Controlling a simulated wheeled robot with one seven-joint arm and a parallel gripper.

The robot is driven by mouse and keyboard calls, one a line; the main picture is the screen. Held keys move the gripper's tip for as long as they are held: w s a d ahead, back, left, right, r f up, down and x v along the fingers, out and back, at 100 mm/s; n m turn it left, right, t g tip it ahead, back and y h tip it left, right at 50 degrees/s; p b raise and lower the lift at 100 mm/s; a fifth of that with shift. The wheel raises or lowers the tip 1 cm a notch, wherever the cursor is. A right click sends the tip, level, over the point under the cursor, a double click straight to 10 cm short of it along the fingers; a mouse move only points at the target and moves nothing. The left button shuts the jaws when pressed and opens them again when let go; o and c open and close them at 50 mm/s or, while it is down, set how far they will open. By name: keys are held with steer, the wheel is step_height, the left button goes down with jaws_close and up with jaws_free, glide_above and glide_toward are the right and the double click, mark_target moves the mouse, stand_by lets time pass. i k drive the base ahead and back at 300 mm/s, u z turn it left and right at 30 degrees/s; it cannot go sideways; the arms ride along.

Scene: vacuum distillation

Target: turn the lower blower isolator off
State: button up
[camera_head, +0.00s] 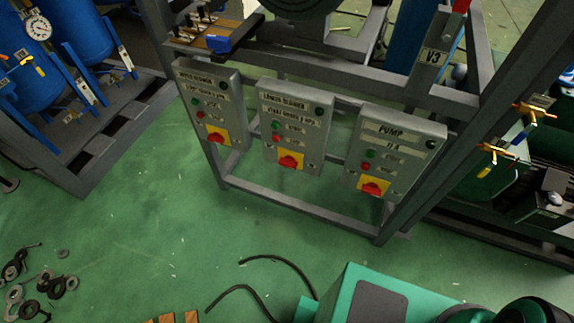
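The lower blower box (308,137) is the middle of three grey control boxes on a metal frame. Its label reads "LOWER BLOWER", with a smaller line below that I cannot read surely. A green and a red button sit on its left side. Its isolator (289,161) is a red knob on a yellow plate near the bottom of the box. The knob is too small to tell its exact setting. My gripper is not in view.
The left box (222,98) and the pump box (408,150) have similar red-and-yellow isolators. The grey frame (300,213) surrounds them. Yellow-handled valves (495,153) jut out at right. Loose washers (58,285) and a black cable (275,261) lie on the green floor, otherwise mostly clear below the boxes.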

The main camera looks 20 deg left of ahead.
mark_target(289, 161)
steer(key=u, duration=1)
steer(key=i, duration=0.1)
steer(key=u, duration=0.75)
